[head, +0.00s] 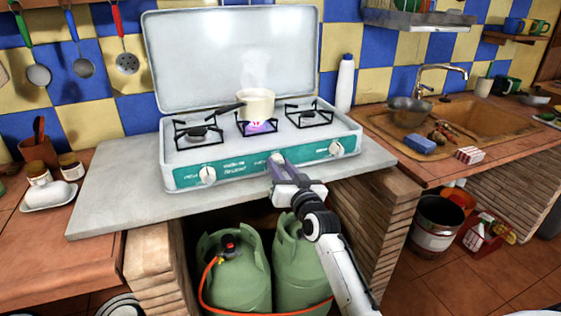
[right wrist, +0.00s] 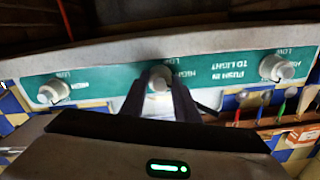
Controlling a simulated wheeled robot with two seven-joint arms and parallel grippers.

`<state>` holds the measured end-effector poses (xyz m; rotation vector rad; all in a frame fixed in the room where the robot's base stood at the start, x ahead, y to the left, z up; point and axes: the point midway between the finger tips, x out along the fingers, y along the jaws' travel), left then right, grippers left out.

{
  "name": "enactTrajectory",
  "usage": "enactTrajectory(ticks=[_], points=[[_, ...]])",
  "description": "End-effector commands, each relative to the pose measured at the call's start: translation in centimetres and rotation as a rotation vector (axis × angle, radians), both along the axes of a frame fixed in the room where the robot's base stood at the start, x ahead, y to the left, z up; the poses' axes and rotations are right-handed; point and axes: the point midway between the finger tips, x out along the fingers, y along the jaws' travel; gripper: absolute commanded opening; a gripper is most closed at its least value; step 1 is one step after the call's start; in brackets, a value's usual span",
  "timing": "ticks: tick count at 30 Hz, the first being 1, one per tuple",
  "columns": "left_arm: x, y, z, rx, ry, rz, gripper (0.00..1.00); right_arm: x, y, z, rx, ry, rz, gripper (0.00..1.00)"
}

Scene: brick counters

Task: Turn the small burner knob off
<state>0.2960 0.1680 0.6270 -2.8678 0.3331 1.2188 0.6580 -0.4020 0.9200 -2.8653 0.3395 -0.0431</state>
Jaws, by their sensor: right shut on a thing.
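A white camping stove (head: 185,182) with a raised lid stands on the grey slab. Its green front panel has three white knobs: a left knob (head: 207,175), a middle knob (head: 277,157) and a right knob (head: 337,149). A purple-pink flame (head: 258,127) burns at the middle burner under a cream pot (head: 257,103) that gives off steam. My right gripper (head: 280,166) is at the panel, shut on the middle knob. In the right wrist view the fingers (right wrist: 160,95) close around the middle knob (right wrist: 158,78) and partly hide it. My left gripper is not in view.
Two green gas cylinders (head: 235,275) with an orange hose stand under the slab. A white bottle (head: 345,83) is right of the stove. A sink (head: 480,118) is at the right.

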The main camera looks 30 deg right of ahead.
Motion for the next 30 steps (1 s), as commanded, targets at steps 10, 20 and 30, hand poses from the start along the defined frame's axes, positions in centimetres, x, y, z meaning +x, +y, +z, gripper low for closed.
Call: enactTrajectory(ticks=[10, 20, 30], points=[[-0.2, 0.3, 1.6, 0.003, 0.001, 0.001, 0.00, 0.0, 0.0, 0.2, 0.323, -0.077, -0.001, 0.06], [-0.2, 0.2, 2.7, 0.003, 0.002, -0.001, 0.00, 0.0, 0.0, 0.1, 0.627, -0.151, 0.000, 0.06], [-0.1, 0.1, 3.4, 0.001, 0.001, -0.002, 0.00, 0.0, -0.1, 0.0, 0.896, -0.217, -0.002, 0.06]])
